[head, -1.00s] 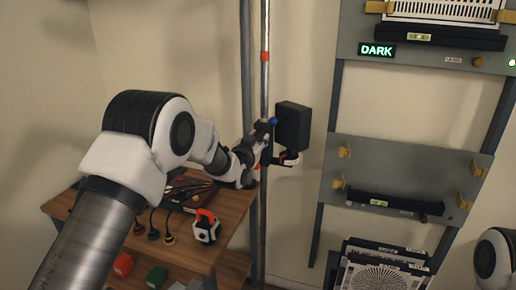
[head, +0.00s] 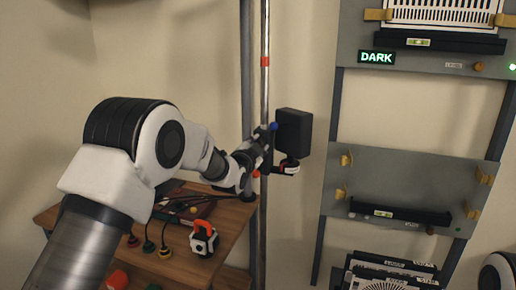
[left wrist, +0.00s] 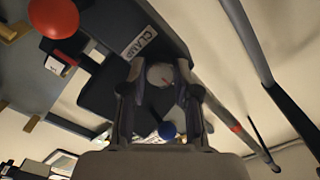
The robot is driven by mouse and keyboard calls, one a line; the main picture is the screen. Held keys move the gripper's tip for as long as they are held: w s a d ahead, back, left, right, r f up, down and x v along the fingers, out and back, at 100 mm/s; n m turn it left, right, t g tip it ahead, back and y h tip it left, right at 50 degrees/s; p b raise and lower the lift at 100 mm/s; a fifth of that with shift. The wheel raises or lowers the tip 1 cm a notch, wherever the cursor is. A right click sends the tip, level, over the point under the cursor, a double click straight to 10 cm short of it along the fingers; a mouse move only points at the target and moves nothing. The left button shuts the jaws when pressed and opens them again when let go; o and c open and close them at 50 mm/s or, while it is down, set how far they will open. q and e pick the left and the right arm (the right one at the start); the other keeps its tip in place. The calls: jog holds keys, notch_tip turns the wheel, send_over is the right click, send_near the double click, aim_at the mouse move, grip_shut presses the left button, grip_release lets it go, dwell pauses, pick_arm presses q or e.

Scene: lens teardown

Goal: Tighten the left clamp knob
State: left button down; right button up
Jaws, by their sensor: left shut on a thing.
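My left gripper (head: 262,150) is at the clamp on the upright pole, just left of a dark box (head: 294,131). In the left wrist view its two fingers (left wrist: 160,92) are shut on a pale round knob (left wrist: 158,72) with a thin red mark. A dark plate with a "CLAMP" label (left wrist: 140,40) lies beside it. A blue ball knob (head: 273,126) sits near the gripper; it also shows in the left wrist view (left wrist: 167,130). A red knob (head: 256,174) is below the gripper. The clamp body is largely hidden by the gripper. My right gripper is out of view.
The pole (head: 264,85) carries a red band. A wooden shelf unit (head: 228,222) stands at the left with cables and an orange-and-white device (head: 203,238). A grey rack (head: 336,150) with a "DARK" display (head: 377,57) stands at the right. Bare wall lies between.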

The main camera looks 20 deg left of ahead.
pick_arm(q)
jog(key=shift+f, duration=0.1)
jog(key=c, duration=0.8)
grip_release()
jog(key=shift+c, duration=0.2)
jog(key=s, duration=1.2)
jog(key=shift+a, duration=0.15)
